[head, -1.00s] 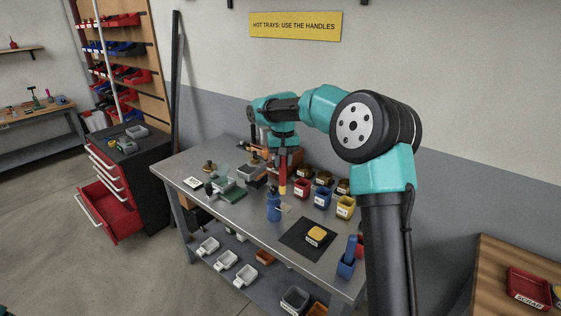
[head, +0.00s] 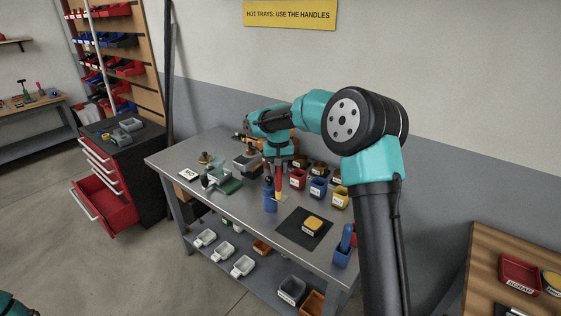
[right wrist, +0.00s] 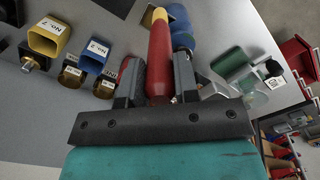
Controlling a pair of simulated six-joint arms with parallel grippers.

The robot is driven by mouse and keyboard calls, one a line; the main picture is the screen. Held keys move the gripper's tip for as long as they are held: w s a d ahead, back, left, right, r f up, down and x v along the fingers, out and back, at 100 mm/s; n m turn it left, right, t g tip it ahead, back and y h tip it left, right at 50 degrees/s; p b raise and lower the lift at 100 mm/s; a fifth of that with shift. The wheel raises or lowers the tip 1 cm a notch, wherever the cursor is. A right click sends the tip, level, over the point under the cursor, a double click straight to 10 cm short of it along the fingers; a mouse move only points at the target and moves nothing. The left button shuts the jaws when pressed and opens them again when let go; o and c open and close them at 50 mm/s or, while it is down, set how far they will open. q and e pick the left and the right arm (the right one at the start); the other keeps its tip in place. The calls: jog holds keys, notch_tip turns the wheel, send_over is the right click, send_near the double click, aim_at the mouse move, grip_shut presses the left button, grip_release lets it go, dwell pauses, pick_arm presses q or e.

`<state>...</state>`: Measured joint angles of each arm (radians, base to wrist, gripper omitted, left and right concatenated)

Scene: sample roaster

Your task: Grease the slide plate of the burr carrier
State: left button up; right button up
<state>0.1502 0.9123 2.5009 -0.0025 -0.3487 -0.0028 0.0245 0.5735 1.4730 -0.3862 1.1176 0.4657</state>
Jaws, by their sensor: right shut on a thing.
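My right gripper (head: 277,176) is shut on a red-handled tool with a yellow end, and the red handle (right wrist: 160,58) shows between its fingers in the right wrist view (right wrist: 158,82). The tool points down, its yellow end (head: 278,196) close beside a blue container (head: 270,203) on the bench; I cannot tell whether they touch. The blue container also shows in the right wrist view (right wrist: 180,22). A green device (head: 229,185) stands left of it on the bench; I cannot tell whether this is the burr carrier, and no slide plate is clear. My left gripper is out of view.
Red (head: 297,181), blue (head: 318,188) and yellow (head: 340,196) bins stand along the bench's back right. A yellow-topped block (head: 312,223) lies on a black mat (head: 293,231). A blue holder (head: 342,256) stands at the bench's right end. The front bench edge is clear.

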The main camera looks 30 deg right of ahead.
jog(key=shift+w+d+f, duration=0.2)
jog(key=shift+d+f, duration=0.25)
jog(key=shift+f, duration=0.2)
jog(key=shift+s+a, duration=0.1)
jog(key=shift+a, duration=0.25)
jog(key=shift+s+a+r, duration=0.1)
jog(key=shift+s+r, duration=0.05)
jog(key=shift+r, duration=3.9)
